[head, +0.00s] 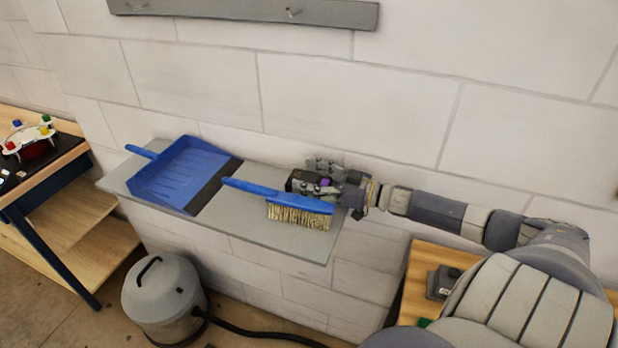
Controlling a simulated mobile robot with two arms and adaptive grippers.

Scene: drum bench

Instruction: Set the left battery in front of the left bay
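My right gripper (308,178) is over the grey wall shelf, just behind the blue handle of a brush. Dark and grey parts with a small purple patch show at its fingers. I cannot tell whether it is open or shut, or whether it holds anything. A dark grey block with a pale label (440,283) stands on a wooden surface at the lower right, partly behind my arm; I cannot tell whether it is a battery. No bay can be made out. My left gripper is not in view.
The grey shelf (262,232) holds a blue dustpan (180,172) and the blue brush (300,213). A grey canister with a black hose (163,300) stands below. A wooden bench (75,150) with coloured parts is at the left. A grey rail (240,10) is on the wall.

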